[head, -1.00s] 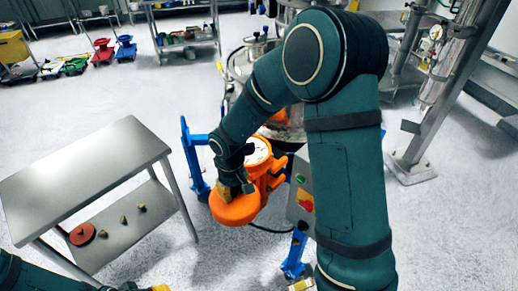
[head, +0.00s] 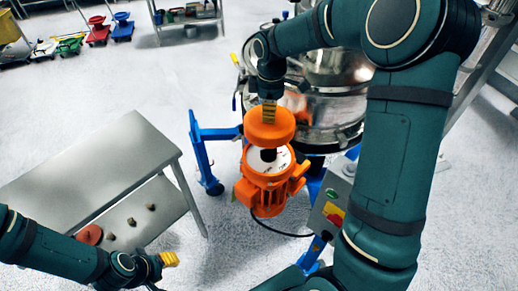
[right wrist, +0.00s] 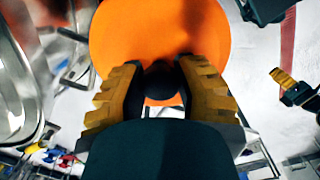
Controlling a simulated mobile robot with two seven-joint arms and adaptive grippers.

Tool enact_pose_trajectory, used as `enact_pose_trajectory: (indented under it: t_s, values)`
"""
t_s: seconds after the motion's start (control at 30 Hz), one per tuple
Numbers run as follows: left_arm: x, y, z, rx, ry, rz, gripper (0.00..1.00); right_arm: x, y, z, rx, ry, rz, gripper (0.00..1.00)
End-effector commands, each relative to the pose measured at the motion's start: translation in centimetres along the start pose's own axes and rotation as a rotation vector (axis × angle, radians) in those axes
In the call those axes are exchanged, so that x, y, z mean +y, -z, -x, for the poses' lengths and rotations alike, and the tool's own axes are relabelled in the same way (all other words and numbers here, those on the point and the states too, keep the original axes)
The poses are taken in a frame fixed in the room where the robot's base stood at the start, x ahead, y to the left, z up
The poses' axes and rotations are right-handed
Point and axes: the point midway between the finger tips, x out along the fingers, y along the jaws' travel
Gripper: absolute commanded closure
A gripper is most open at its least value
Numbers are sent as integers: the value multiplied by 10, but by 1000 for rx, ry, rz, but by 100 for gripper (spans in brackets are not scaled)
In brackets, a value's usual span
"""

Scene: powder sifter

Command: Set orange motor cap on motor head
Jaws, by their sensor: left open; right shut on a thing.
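The orange motor cap (head: 269,124) is a round disc with a raised rim, held above the motor. My right gripper (head: 269,108) is shut on it from above; in the right wrist view its yellow-brown fingers (right wrist: 160,90) close on a dark knob (right wrist: 161,82) over the orange cap (right wrist: 160,40). The orange motor (head: 263,190) stands upright below, with its white-topped motor head (head: 268,160) and dark centre showing under the cap. In the head view a gap shows between cap and head. My left gripper (head: 168,259) is open and empty at lower left.
A steel table (head: 90,165) stands at left; its lower shelf holds a red disc (head: 90,235) and several small brown pieces. Blue frame legs (head: 203,150) and a control box (head: 332,210) flank the motor. The steel sifter (head: 335,100) stands behind it.

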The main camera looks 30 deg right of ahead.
Motion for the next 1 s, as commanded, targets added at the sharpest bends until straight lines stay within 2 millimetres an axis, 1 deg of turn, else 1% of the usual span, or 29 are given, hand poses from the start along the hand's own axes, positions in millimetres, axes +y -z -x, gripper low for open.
enact_pose_trajectory:
  t_s: [0.03, 0.17, 0.3, 0.4, 0.67, 0.8, 0.87, 1.0]
  values:
    - [-2, -2, -7, -2, 0, -1, 56, 0, 0, -9, 1, -2, -1, 100]
    - [-3, -3, -10, -5, 1, -2, 56, 0, 0, -24, 0, -1, -1, 100]
    - [-4, -4, -12, -8, 0, -3, 56, 0, 0, -49, -1, 1, 0, 100]
    - [-5, -5, -14, -9, 0, -4, 56, 0, 0, -65, 0, -1, 0, 100]
    - [-6, -6, -16, -12, -1, -5, 56, 0, 0, -84, 1, -2, -1, 100]
    - [-6, -8, -19, -14, -1, -5, 56, 0, 0, -104, 0, -1, -1, 100]
    - [-7, -8, -19, -15, -1, -6, 56, 1, 0, -111, 0, -2, -2, 100]
    - [-7, -8, -19, -16, -1, -6, 56, 1, 0, -113, 2, -4, -1, 100]
